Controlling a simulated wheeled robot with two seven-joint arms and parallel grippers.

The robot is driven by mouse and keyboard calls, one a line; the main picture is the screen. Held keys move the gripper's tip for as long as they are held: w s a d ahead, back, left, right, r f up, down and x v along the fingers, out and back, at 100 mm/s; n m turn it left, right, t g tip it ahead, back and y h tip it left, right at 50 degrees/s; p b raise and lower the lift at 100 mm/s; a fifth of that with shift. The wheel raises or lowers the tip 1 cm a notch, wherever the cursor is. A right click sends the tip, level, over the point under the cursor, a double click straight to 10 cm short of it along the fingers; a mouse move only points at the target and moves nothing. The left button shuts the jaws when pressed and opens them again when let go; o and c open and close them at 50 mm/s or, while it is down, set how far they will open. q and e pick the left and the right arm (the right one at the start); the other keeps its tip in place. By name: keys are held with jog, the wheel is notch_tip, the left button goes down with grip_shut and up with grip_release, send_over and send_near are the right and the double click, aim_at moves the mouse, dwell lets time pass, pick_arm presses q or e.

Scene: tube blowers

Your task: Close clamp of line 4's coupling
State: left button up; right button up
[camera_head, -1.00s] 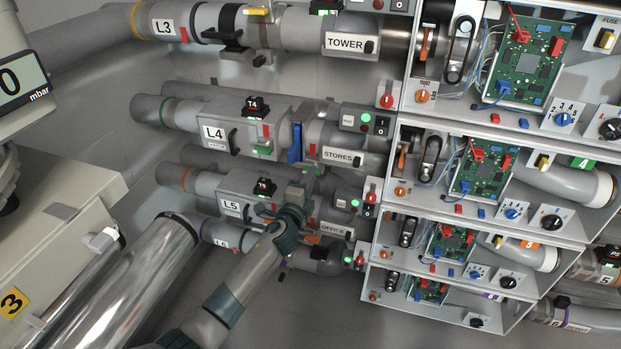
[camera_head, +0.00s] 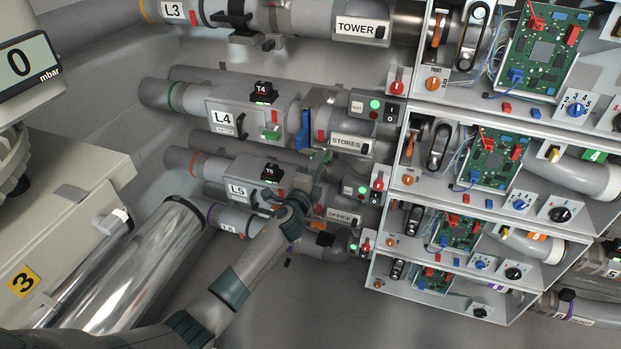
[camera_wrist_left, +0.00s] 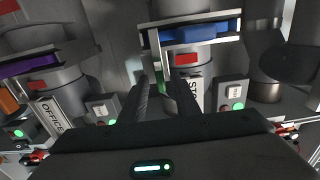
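Line 4's pipe carries a grey box labelled L4 (camera_head: 222,118) and a STORES label (camera_head: 347,142). Between them is the coupling with its blue clamp lever (camera_head: 303,131), which stands out from the pipe in the head view. In the left wrist view the blue lever (camera_wrist_left: 207,33) lies across the top, inside a metal bracket. My left gripper (camera_head: 318,162) is just below the coupling. Its two dark fingers (camera_wrist_left: 163,72) are apart, pointing toward the bracket's lower edge, with a bit of green beside them. I see nothing held. My right gripper is out of view.
Line 5's pipe with its OFFICE label (camera_head: 341,216) runs close below, behind my left arm; its purple lever (camera_wrist_left: 32,65) shows in the wrist view. A STORES switch box (camera_head: 375,107) sits right of the coupling. Open electronics cabinets (camera_head: 480,200) fill the right side.

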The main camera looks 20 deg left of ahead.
pick_arm(q)
jog(key=s+b, duration=0.2)
jog(key=s, duration=1.5)
jog(key=shift+s+a, duration=0.15)
jog(key=shift+a, duration=0.15)
jog(key=shift+f, duration=0.1)
